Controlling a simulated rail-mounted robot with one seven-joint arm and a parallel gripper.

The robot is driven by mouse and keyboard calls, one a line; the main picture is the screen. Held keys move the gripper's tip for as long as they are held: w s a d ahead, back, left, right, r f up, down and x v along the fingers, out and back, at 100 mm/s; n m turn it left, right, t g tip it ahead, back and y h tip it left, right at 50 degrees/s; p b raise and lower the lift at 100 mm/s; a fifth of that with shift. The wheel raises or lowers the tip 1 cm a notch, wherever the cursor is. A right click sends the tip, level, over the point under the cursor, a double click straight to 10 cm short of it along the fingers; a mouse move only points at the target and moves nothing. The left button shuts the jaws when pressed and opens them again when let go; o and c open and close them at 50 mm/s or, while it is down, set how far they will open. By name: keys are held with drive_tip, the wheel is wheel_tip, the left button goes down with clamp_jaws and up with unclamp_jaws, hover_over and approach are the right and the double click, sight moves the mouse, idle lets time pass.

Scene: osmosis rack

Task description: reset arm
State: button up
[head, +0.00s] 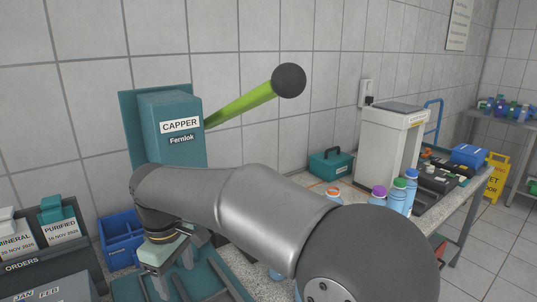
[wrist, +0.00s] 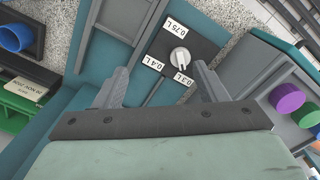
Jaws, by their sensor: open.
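My arm crosses the head view, and my gripper (head: 172,284) points down in front of the teal capper (head: 166,148). The capper is labelled "CAPPER Femlok" and has a green lever with a black ball (head: 289,80) raised up to the right. In the wrist view my gripper (wrist: 160,82) has its two fingers spread apart with nothing between them. Beyond the fingers is a dark panel with a white knob (wrist: 180,57) and labels 0.75L, 0.4L and 0.3L. Part of the counter is hidden behind my arm in the head view.
Several capped bottles, including a purple-capped one (head: 378,196), stand on the counter right of my arm. A teal toolbox (head: 331,164) and a white machine (head: 392,145) are behind them. A blue crate (head: 121,240) and an orders rack (head: 40,250) are at left.

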drive_tip(key=d+m, duration=0.4)
drive_tip(key=d, duration=1)
drive_tip(key=s+d+f+m, duration=0.4)
drive_tip(key=s+d, duration=0.3)
drive_tip(key=d, duration=0.4)
drive_tip(key=s+d+f+m, duration=0.5)
drive_tip(key=s+d+m, duration=0.1)
drive_tip(key=d, duration=0.4)
drive_tip(key=shift+s+d+m, duration=0.3)
drive_tip(key=shift+s+d, duration=0.1)
drive_tip(key=shift+s, duration=0.15)
